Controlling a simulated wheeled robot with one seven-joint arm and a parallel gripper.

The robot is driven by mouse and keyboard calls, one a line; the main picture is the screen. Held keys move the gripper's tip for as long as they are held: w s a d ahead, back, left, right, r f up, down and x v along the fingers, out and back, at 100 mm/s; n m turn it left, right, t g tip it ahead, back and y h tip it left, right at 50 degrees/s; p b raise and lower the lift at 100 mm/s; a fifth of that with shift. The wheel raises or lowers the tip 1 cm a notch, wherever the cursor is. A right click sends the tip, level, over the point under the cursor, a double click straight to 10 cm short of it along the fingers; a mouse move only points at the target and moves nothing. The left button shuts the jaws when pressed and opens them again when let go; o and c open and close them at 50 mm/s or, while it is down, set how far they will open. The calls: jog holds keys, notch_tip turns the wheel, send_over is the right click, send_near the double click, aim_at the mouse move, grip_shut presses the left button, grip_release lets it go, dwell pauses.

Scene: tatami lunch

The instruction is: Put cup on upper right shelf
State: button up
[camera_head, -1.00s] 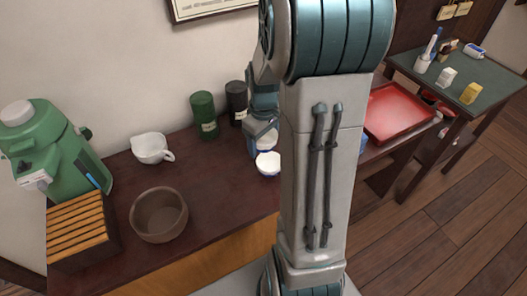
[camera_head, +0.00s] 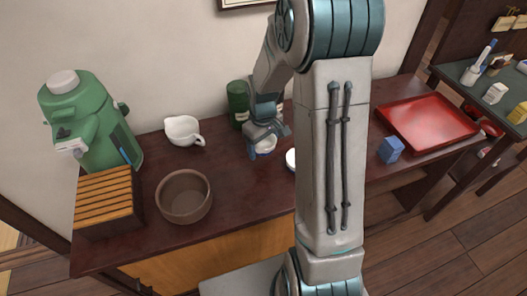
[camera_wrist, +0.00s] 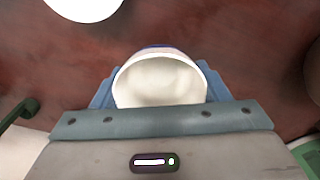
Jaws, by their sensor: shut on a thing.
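A white cup (camera_wrist: 160,80) with a blue band outside is between the fingers of my gripper in the wrist view, its pale open mouth facing the camera. My gripper (camera_head: 264,138) is shut on it. In the head view the cup (camera_head: 266,146) shows in part below the fingers, over the dark table and in front of the green canister. Whether it touches the table I cannot tell. A dark stand with a green top (camera_head: 470,93) is at the far right, cut by the frame edge. I cannot tell which surface is the upper right shelf.
A green dispenser (camera_head: 85,125), slatted wooden box (camera_head: 108,200), brown bowl (camera_head: 184,196) and white pitcher (camera_head: 183,129) stand left. A white dish (camera_head: 291,158) is partly hidden by my arm. A blue block (camera_head: 390,149) and red tray (camera_head: 425,122) are right. Several small items crowd the stand.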

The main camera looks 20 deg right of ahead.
aim_at(263, 153)
jog(key=shift+f, duration=1.7)
jog(key=shift+f+b, duration=0.25)
jog(key=shift+b, duration=0.05)
jog(key=o, duration=1)
jog(key=shift+r, duration=0.1)
